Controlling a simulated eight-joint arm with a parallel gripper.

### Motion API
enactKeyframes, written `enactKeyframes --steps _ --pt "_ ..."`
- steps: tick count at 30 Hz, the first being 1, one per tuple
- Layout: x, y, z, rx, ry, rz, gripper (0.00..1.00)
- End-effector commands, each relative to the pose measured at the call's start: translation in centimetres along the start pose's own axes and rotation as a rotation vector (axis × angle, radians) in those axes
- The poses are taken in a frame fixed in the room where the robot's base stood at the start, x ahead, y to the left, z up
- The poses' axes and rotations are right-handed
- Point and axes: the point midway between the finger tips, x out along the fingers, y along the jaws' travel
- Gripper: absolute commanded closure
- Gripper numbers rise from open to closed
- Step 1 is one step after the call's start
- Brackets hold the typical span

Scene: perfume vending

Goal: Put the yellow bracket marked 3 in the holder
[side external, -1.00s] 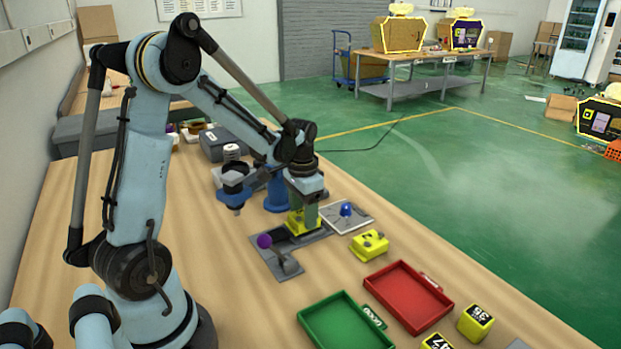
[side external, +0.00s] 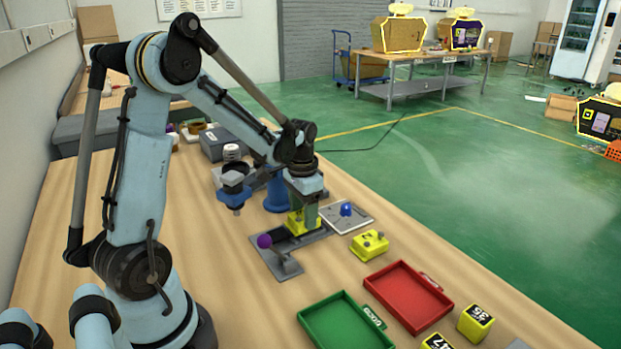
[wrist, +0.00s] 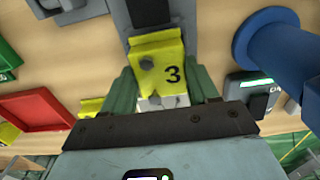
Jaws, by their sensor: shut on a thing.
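The yellow bracket marked 3 (wrist: 158,70) is between the green fingers of my gripper (wrist: 163,92) in the wrist view, its far edge against the grey holder (wrist: 140,14). In the side view, my gripper (side external: 304,214) points down and is shut on the yellow bracket (side external: 293,222). The bracket is at the back part of the grey holder (side external: 284,262), low over it or touching it; I cannot tell whether it is fully seated. A purple ball-shaped knob (side external: 264,241) is at the holder's left side.
A second yellow bracket (side external: 369,244), a red tray (side external: 408,298) and a green tray (side external: 345,325) lie toward the front right. A white plate with a blue part (side external: 346,210) is right of my gripper. A blue post (side external: 277,196) stands close behind. Bare wood lies at left.

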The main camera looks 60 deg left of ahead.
Motion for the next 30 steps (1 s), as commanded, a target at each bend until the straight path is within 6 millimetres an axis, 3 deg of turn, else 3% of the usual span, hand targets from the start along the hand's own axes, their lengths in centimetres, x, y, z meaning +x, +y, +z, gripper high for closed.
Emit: enactKeyframes --steps 30 --pt "0.82 -0.01 -0.02 0.000 0.000 0.000 0.84"
